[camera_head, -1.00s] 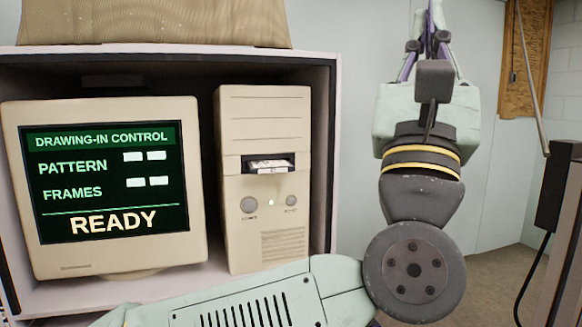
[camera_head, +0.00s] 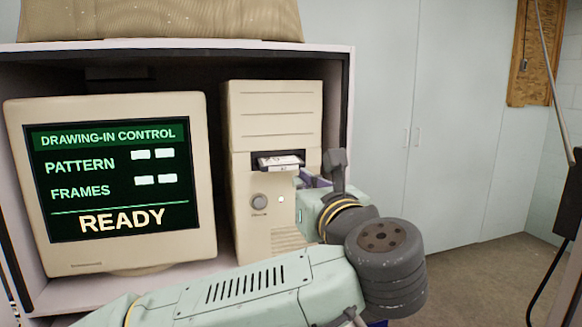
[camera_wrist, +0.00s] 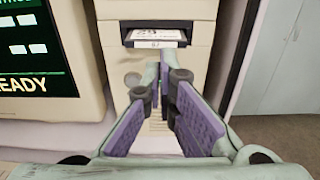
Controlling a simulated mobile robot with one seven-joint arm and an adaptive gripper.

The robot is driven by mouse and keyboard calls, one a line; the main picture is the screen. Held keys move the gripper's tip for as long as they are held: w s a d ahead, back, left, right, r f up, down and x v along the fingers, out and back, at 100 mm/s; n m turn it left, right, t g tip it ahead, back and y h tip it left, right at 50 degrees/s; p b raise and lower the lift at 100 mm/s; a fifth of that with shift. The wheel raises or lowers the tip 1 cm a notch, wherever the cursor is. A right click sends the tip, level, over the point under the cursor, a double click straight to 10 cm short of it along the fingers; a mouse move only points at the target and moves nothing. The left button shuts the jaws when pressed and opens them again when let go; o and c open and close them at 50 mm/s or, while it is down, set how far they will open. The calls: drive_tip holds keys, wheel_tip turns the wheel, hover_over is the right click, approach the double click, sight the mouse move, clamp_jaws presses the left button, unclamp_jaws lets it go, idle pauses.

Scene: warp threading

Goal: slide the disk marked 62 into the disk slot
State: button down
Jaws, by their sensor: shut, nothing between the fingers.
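A white-labelled disk (camera_head: 279,162) lies flat in the disk slot (camera_head: 256,159) on the front of the beige computer tower. Its front part sticks out. In the wrist view the disk (camera_wrist: 152,34) shows dark figures on its label and what looks like 62 on its front edge, small and blurred. The slot (camera_wrist: 129,42) is a dark opening around it. My gripper (camera_head: 303,180) is shut and empty, just right of and below the disk.
The beige tower (camera_head: 275,100) stands beside a monitor (camera_head: 112,180) reading READY, inside an open cabinet (camera_head: 349,100). The cabinet's right wall stands close beside my gripper. Pale doors and open floor lie to the right.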

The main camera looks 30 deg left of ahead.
sight(287, 169)
drive_tip(key=p+x, duration=0.2)
drive_tip(key=x, duration=0.5)
drive_tip(key=shift+a, duration=0.1)
drive_tip(key=shift+b+x, duration=0.35)
drive_tip(key=shift+x, duration=0.6)
drive_tip(key=shift+r, duration=0.1)
